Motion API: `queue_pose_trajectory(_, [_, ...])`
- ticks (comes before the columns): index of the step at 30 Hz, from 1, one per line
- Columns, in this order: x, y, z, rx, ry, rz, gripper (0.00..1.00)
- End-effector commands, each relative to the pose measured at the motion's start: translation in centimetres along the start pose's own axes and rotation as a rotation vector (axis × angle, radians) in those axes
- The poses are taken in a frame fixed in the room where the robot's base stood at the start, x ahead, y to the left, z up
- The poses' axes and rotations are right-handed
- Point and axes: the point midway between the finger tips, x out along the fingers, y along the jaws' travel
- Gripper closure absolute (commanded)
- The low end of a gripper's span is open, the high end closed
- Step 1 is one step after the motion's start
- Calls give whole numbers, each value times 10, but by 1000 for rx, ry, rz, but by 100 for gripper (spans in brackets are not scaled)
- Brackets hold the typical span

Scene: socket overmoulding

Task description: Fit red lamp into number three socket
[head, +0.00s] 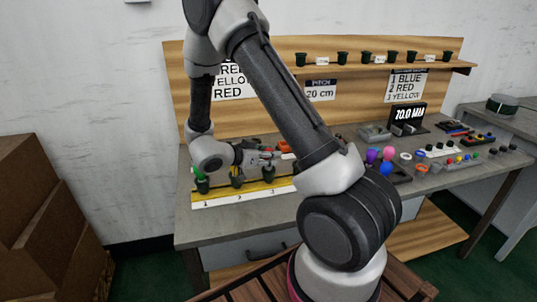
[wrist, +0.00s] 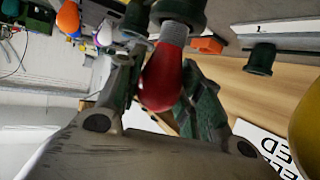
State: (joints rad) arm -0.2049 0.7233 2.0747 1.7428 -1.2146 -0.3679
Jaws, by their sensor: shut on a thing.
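My gripper (wrist: 160,88) is shut on the red lamp (wrist: 162,80), with one finger on each side of its bulb. The lamp's grey threaded base points at a dark green socket (wrist: 180,10) at the top of the wrist view. The base meets the socket's mouth; how deep it sits I cannot tell. In the head view my gripper (head: 266,157) is just above the third socket (head: 268,175), by the mark 3 on the white strip (head: 232,198). The lamp is not clear there. The first socket (head: 202,186) and second socket (head: 237,181) stand to the left.
A yellow rounded thing (wrist: 309,125) is close at the wrist view's right edge. Coloured balls and small parts, including a pink one (head: 388,154), crowd the bench's right. A display (head: 408,115) stands behind them. A shelf (head: 440,66) with several dark sockets runs above.

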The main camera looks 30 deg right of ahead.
Motion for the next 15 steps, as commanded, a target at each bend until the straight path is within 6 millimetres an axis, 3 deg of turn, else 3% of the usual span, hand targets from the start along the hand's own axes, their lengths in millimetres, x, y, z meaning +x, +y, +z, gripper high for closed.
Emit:
queue_pose_trajectory(10, [3, 0, 8, -1, 0, 0, 83])
queue_pose_trajectory(11, [3, 0, 8, -1, 0, -1, 60])
queue_pose_trajectory(15, [3, 0, 8, 0, 0, 0, 39])
